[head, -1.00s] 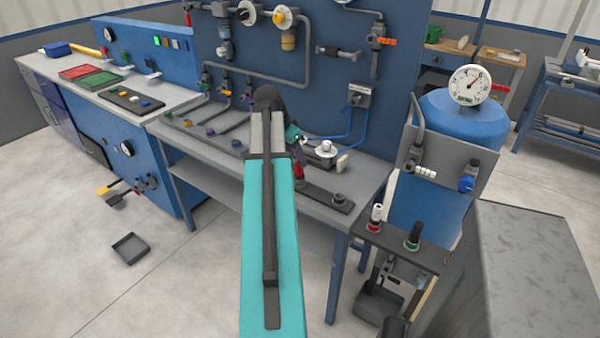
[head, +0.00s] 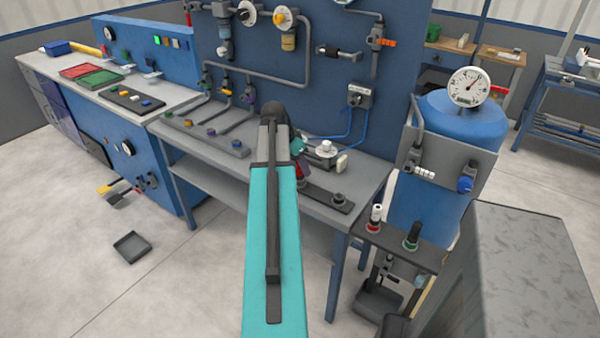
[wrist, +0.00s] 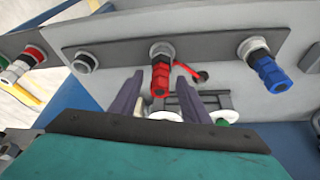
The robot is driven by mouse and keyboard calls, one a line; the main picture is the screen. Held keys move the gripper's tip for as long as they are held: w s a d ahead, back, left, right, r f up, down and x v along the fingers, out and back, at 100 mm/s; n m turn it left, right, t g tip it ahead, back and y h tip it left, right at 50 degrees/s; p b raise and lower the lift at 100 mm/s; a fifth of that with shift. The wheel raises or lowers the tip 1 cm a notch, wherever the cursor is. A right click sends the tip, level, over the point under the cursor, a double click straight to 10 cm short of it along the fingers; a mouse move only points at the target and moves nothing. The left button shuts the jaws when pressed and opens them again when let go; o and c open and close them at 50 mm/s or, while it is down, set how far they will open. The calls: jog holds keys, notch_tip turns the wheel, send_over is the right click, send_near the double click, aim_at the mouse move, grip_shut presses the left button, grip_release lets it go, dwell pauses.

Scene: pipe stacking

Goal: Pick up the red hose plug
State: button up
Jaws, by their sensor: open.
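The red hose plug (wrist: 160,77) sits in a grey round fitting on a dark plate (wrist: 210,50) in the wrist view. My gripper (wrist: 158,90) is open, with one purple-grey finger on each side of the red plug. I cannot tell whether either finger touches it. In the head view a small bit of red (head: 300,169) shows beside the end of my arm, and most of the gripper is hidden.
A blue plug (wrist: 268,76) sits to the right on the same plate, and an empty fitting (wrist: 84,62) to the left. A white-topped fitting (head: 325,148) stands behind on the bench.

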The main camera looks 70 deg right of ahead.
grip_shut()
dwell(0.3)
jog(key=shift+r, duration=0.2)
jog(key=shift+r+b, duration=0.45)
jog(key=shift+r, duration=0.9)
jog(key=shift+a+r, duration=0.1)
jog(key=shift+r, duration=0.15)
jog(key=w+a+b, duration=0.1)
jog(key=w+a, duration=0.2)
jog(key=a, duration=0.4)
jog(key=w+a+r+b, duration=0.1)
jog(key=w+a, duration=0.3)
jog(key=a, duration=0.3)
jog(key=shift+w+r+b, duration=0.25)
jog(key=shift+w+b, duration=0.05)
jog(key=shift+b, duration=0.1)
jog(key=shift+d, duration=0.1)
notch_tip(320, 180, up, 8)
jog(key=p, duration=0.6)
